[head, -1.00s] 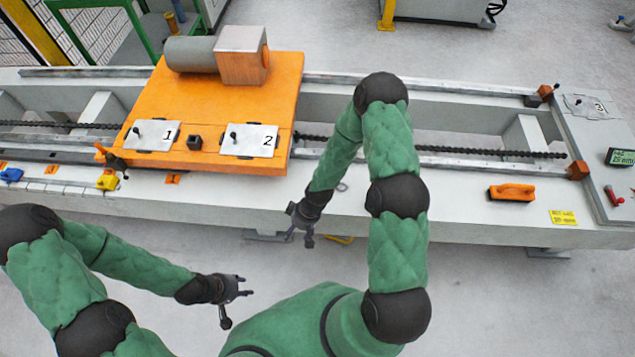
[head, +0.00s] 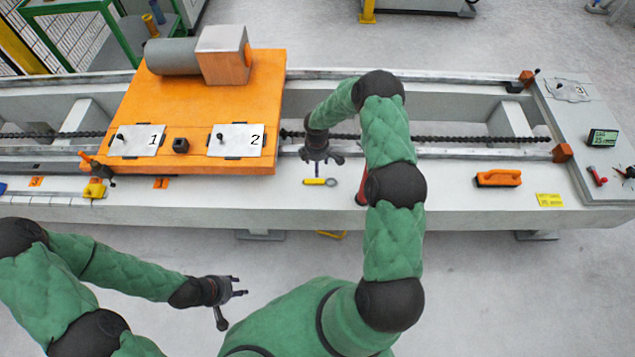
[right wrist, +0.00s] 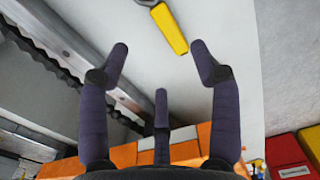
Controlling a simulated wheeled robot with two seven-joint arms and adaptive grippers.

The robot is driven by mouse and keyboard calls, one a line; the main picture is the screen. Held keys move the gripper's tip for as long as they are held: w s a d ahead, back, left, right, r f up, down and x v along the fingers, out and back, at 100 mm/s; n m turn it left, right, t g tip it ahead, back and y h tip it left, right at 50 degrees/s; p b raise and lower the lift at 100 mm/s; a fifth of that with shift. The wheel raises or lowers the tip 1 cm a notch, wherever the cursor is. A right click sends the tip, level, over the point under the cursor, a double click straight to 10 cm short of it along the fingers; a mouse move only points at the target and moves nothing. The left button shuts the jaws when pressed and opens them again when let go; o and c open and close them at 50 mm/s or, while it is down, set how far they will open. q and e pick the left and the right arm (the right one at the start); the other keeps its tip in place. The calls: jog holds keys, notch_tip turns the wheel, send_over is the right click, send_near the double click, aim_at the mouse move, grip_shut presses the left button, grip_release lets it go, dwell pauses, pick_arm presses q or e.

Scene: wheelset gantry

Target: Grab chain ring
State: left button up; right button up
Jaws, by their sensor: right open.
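The black chain (head: 470,139) runs along the trough of the long bench, right of the orange carriage. I cannot make out a separate ring on it. A small tool with a yellow handle and a grey ring-shaped end (head: 320,182) lies on the bench's front ledge. It also shows at the top of the right wrist view (right wrist: 169,28). My right gripper (head: 322,158) is above the bench between chain and tool, pointing down. Its three fingers (right wrist: 160,65) are spread and empty. My left gripper (head: 236,297) is open and empty in front of the bench.
The orange carriage (head: 195,100) carries a grey motor and plates 1 and 2. An orange handled block (head: 498,178) and a yellow label (head: 549,200) lie on the ledge at right. A red thing (head: 361,190) shows partly behind my right arm. Rails border the trough.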

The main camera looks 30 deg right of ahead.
aim_at(322, 182)
notch_tip(322, 182, down, 4)
jog(key=shift+r+b, duration=0.2)
jog(key=shift+b, duration=0.25)
jog(key=f, duration=0.1)
jog(key=f+b, duration=0.1)
jog(key=f, duration=0.1)
jog(key=f+b, duration=0.1)
jog(key=shift+s+a+f, duration=0.15)
jog(key=shift+s+f, duration=0.1)
jog(key=shift+s, duration=0.1)
jog(key=shift+f, duration=0.35)
jog(key=c, duration=1.2)
